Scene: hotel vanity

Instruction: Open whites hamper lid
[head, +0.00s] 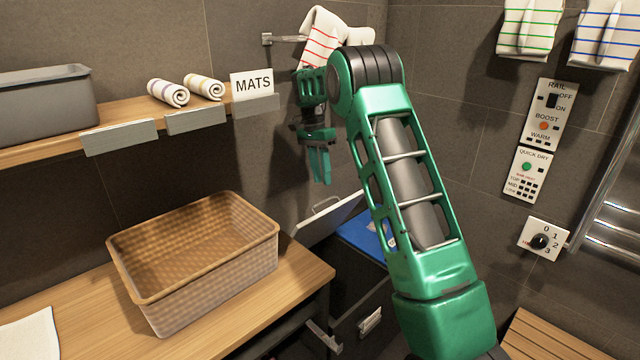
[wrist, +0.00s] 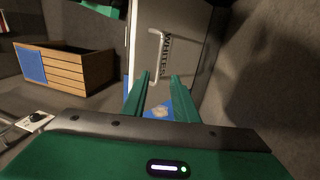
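The whites hamper lid (head: 325,222) is pale grey with a bar handle and stands tilted up at the hamper's left side. In the wrist view the lid (wrist: 188,55) shows the word WHITES and its handle (wrist: 155,57). The dark hamper (head: 345,318) is partly hidden behind my arm; blue shows in its opening (head: 362,236). My gripper (head: 320,166) points down above the hamper, apart from the lid. Its two fingers (wrist: 160,98) are spread with nothing between them. A small pale item (wrist: 161,111) lies on the blue.
A wicker basket (head: 200,300) stands on the wooden counter (head: 300,268) left of the hamper. A shelf above holds rolled towels (head: 186,91), a grey bin (head: 45,102) and a MATS sign (head: 252,84). Wall controls (head: 541,240) and a towel rail (head: 612,205) are at right.

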